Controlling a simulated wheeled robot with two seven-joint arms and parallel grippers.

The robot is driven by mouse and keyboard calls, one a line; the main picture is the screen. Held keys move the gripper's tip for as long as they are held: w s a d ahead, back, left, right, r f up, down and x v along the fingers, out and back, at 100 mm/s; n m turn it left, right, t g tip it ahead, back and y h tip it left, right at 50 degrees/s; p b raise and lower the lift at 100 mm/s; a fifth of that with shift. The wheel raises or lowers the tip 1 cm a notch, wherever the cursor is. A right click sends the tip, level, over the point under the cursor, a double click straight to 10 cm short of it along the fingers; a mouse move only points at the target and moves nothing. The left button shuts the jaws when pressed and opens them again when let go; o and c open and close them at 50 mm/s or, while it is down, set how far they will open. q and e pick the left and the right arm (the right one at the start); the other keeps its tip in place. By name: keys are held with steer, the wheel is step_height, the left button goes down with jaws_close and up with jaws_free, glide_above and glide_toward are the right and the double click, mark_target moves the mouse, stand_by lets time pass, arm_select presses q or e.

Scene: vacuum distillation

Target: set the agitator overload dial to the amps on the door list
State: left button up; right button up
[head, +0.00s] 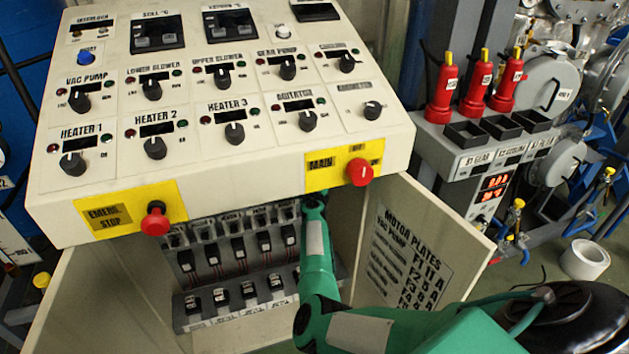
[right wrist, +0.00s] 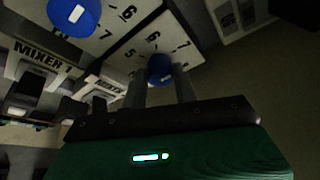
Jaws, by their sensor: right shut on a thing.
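My right arm reaches down into the open cabinet in the head view, where its gripper is hidden. In the right wrist view the two fingers of my right gripper (right wrist: 162,84) are shut on a small blue dial (right wrist: 160,66) on a pale plate with numbers around it, 5, 6 and 7 among them. The dial has a white mark, partly visible; its exact setting cannot be read. The dial's own label is not readable. The door list, headed Motor Plates (head: 408,262), is on the right cabinet door; its agitator line is too small to read. My left gripper is not in view.
A second blue dial (right wrist: 74,14) sits left of the held one, near a label reading Mixer 1 (right wrist: 45,55). The sloped control panel (head: 215,95) overhangs the cabinet, with a red emergency stop (head: 155,222) and red main knob (head: 359,172). The open right door (head: 463,245) flanks my arm.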

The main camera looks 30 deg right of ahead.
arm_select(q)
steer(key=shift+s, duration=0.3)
arm_select(e)
steer(key=o, duration=1)
steer(key=shift+d+f, duration=0.1)
steer(key=shift+c, duration=0.2)
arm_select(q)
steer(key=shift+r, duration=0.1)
